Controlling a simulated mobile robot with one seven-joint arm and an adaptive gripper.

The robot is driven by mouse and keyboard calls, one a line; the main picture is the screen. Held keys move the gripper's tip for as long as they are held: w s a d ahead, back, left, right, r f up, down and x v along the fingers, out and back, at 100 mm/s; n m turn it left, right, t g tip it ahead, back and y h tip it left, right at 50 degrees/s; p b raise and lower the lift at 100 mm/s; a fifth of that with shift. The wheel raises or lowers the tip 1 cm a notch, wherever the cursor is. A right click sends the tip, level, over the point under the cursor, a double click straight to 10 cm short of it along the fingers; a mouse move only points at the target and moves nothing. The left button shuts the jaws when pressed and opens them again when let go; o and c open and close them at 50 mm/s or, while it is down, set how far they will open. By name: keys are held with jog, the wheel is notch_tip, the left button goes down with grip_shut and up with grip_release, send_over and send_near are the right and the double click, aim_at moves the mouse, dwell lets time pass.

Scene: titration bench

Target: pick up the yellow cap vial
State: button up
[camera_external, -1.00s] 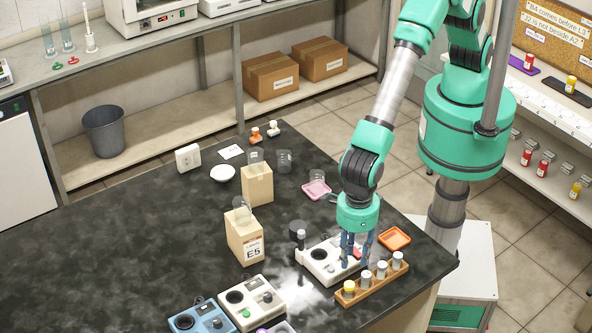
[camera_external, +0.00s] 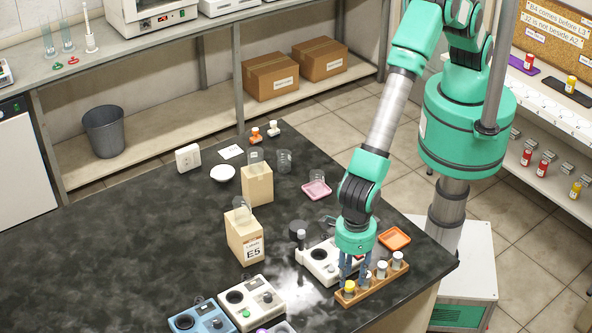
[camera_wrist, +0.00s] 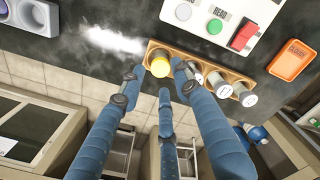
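The yellow cap vial (camera_external: 349,287) stands in the left end of a wooden rack (camera_external: 376,289) near the front edge of the bench. In the wrist view the yellow cap (camera_wrist: 164,69) shows between my gripper's spread fingers. My gripper (camera_external: 355,278) is open, low over the left part of the rack, with its fingers around and beside the yellow cap vial. In the wrist view the open fingertips (camera_wrist: 157,75) show on both sides of the cap, and I see nothing held. Several grey or white capped vials (camera_external: 382,270) stand to the right in the same rack.
A white instrument (camera_external: 318,262) with buttons stands just behind the rack. An orange tray (camera_external: 394,238) lies to the right. A box marked E5 (camera_external: 244,238) and more devices (camera_external: 251,302) stand to the left. The bench's left part is clear.

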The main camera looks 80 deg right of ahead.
aim_at(350, 284)
jog(key=shift+f, duration=0.15)
jog(key=shift+f+p, duration=0.4)
jog(key=shift+f, duration=2.05)
grip_shut()
